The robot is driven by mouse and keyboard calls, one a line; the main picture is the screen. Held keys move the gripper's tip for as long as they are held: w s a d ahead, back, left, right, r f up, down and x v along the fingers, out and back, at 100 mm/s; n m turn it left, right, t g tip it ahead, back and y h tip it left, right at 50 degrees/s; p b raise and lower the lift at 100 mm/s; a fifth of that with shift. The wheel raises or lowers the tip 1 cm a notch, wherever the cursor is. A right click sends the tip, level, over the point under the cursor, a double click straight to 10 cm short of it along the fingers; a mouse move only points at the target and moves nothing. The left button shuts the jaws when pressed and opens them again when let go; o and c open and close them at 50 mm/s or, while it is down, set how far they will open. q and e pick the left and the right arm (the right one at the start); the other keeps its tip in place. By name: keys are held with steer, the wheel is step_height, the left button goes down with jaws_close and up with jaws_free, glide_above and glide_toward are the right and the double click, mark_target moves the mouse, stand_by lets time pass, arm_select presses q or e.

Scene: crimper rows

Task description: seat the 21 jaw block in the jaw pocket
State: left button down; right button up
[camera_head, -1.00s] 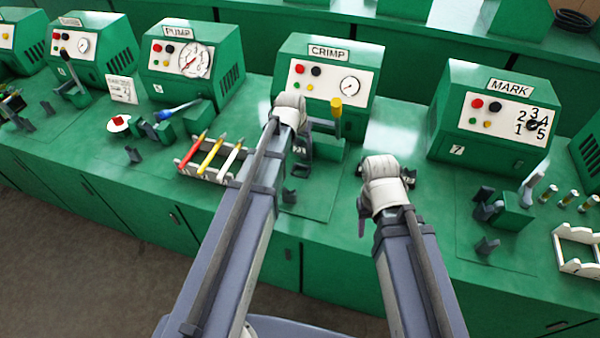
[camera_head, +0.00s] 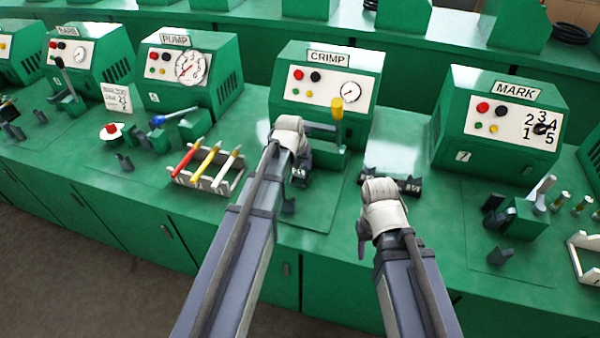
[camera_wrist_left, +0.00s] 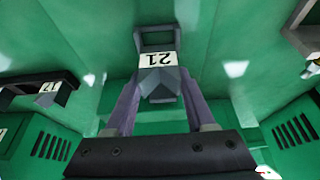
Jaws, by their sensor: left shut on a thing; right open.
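The 21 jaw block (camera_wrist_left: 158,75) is dark grey with a white label. My left gripper (camera_head: 301,172) is shut on it, and its two fingers grip the block's sides in the left wrist view (camera_wrist_left: 155,100). In the head view the block's label (camera_head: 299,171) shows just in front of the CRIMP machine (camera_head: 325,85). A dark open frame (camera_wrist_left: 154,38) shows by the label; I cannot tell whether it belongs to the block. The jaw pocket cannot be made out; my left wrist covers part of the machine's front. My right gripper (camera_head: 364,238) is open over the bench front.
A dark rack (camera_head: 408,184) with labelled pieces lies right of the CRIMP machine, partly behind my right wrist. A yellow-handled lever (camera_head: 337,110) stands at the machine's front.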

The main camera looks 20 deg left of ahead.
mark_target(299, 167)
arm_select(q)
steer(key=shift+f+b, duration=1.15)
steer(key=shift+f, duration=0.4)
arm_select(e)
steer(key=shift+f, duration=1.5)
steer(key=shift+f, duration=0.1)
arm_select(q)
steer(key=shift+f, duration=0.25)
arm_select(e)
steer(key=shift+f, duration=0.15)
arm_select(q)
steer(key=shift+c, duration=1.2)
jaws_free()
steer(key=shift+r, duration=0.1)
steer(key=shift+r, duration=0.1)
